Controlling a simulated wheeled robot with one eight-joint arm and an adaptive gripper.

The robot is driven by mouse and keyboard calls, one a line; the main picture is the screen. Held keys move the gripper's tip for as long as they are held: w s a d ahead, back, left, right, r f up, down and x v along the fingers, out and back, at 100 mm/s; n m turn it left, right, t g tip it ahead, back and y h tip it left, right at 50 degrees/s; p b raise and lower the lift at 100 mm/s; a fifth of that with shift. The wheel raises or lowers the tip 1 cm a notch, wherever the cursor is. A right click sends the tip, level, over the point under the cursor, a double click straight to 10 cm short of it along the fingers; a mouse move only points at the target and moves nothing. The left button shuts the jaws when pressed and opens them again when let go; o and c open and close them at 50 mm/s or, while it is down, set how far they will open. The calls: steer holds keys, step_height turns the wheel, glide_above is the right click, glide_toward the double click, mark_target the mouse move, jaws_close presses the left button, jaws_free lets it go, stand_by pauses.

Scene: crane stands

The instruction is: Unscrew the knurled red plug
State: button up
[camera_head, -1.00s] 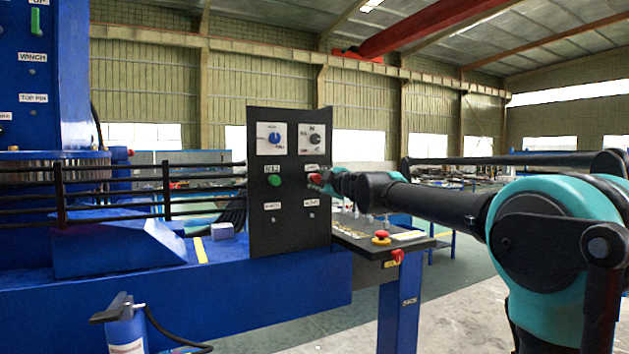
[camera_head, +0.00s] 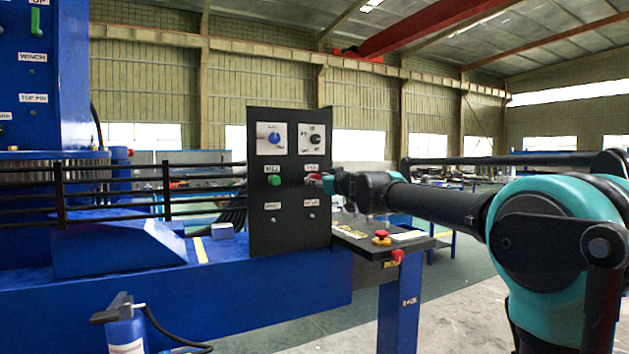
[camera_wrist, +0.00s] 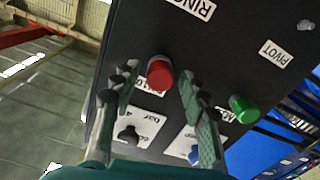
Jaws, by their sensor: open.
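The red plug (camera_wrist: 160,73) sticks out of the black panel (camera_wrist: 233,48) and shows as a round red knob in the wrist view. My gripper (camera_wrist: 158,88) is open, with one finger on each side of the plug and a visible gap to each. I cannot tell how far the fingertips are from the panel. In the head view my gripper (camera_head: 326,183) is at the right edge of the black panel, and it partly hides the plug there.
A green knob (camera_head: 274,180) sits left of the plug. Dials with a blue knob (camera_head: 274,139) and a black knob (camera_head: 316,140) are above. A console with a red mushroom button (camera_head: 381,235) juts out below my arm. Black rails (camera_head: 110,178) run at the left.

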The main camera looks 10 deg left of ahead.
steer(key=m, duration=2)
steer(key=shift+c, duration=0.2)
jaws_close()
stand_by(0.4)
stand_by(0.4)
steer(key=shift+s+n, duration=0.1)
steer(key=shift+n, duration=2.3)
